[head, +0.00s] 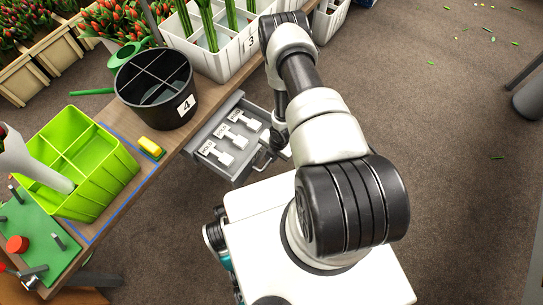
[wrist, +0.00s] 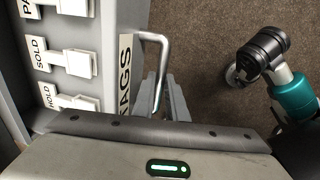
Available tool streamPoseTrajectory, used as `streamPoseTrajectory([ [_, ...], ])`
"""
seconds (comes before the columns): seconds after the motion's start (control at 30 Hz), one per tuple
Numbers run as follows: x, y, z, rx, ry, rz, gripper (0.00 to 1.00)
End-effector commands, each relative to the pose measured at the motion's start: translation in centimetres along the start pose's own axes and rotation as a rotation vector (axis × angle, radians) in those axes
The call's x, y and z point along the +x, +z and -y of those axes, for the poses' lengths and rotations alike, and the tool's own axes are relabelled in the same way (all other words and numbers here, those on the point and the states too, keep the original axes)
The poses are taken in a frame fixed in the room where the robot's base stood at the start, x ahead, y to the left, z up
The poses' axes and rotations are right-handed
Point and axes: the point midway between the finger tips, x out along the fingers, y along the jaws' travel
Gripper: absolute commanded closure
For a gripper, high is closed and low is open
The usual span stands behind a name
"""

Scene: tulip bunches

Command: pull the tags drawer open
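The grey tags drawer (head: 213,131) stands pulled out from under the table edge in the head view. White tags (head: 228,137) marked PAID, SOLD and HOLD lie in it. In the wrist view the drawer (wrist: 107,20) fills the left, with the tags (wrist: 70,60) inside and a TAGS label (wrist: 126,75) on its front. Its metal handle (wrist: 155,37) sticks out to the right of the label. My gripper (wrist: 163,88) is at the handle, its two fingers on either side of the bar and apparently shut on it. In the head view my arm mostly hides the fingers.

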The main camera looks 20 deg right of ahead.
Motion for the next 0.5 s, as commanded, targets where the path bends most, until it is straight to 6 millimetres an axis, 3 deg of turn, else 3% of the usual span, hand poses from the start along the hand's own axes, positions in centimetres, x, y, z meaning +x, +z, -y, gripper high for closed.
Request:
streamPoseTrajectory([
  [0.03, 0.00, 0.01, -0.04, 0.000, 0.001, 0.000, 0.84],
  [0.13, 0.00, 0.02, -0.04, 0.000, 0.001, 0.000, 0.69],
  [0.5, -0.58, 0.06, -0.10, -0.001, 0.001, 0.001, 0.69],
])
